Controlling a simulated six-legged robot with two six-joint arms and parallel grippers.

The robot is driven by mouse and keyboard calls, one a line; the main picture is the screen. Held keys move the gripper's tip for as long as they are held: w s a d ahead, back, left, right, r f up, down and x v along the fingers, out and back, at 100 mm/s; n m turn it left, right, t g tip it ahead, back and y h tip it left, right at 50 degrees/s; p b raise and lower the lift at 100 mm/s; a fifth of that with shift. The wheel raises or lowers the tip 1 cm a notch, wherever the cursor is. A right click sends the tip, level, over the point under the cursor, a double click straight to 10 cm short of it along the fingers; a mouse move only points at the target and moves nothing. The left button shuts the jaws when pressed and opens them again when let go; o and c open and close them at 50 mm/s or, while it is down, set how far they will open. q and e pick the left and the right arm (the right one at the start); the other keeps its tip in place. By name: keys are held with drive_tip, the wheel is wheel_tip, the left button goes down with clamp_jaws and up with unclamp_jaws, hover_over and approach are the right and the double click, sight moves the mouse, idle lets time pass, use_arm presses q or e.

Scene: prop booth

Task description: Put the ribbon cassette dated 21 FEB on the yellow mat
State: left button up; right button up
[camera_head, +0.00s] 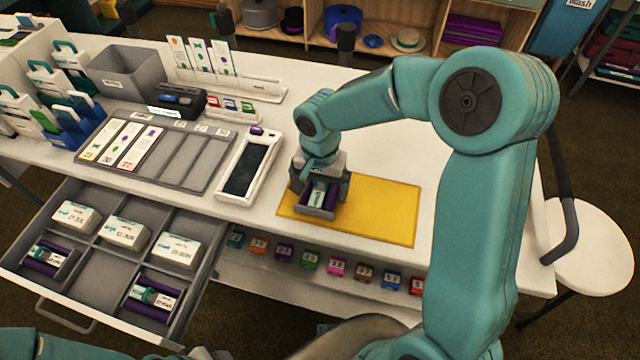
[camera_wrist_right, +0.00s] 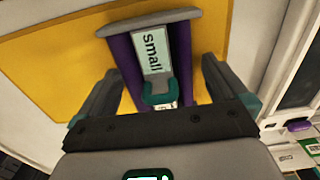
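A ribbon cassette with purple rolls and a grey end plate (camera_head: 316,211) sits at the left part of the yellow mat (camera_head: 385,210). In the wrist view its label (camera_wrist_right: 152,48) reads "small"; I cannot read a date on it. My right gripper (camera_head: 320,186) is over it, fingers spread on either side of the cassette body. In the wrist view the right gripper (camera_wrist_right: 162,75) looks open, with the teal clip (camera_wrist_right: 159,92) between the fingers untouched. Two similar cassettes lie in the drawer, one left (camera_head: 46,262) and one right (camera_head: 150,299). My left gripper is not in view.
The open drawer (camera_head: 78,322) also holds three white boxes (camera_head: 124,233) and a bare front middle compartment. A white device with a dark screen (camera_head: 248,170) lies left of the mat. Numbered blocks (camera_head: 310,261) line a ledge below the table edge. White tabletop right of the mat is clear.

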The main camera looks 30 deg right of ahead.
drive_tip(key=shift+r, duration=0.25)
wheel_tip(320, 180, up, 12)
drive_tip(key=shift+p, duration=0.4)
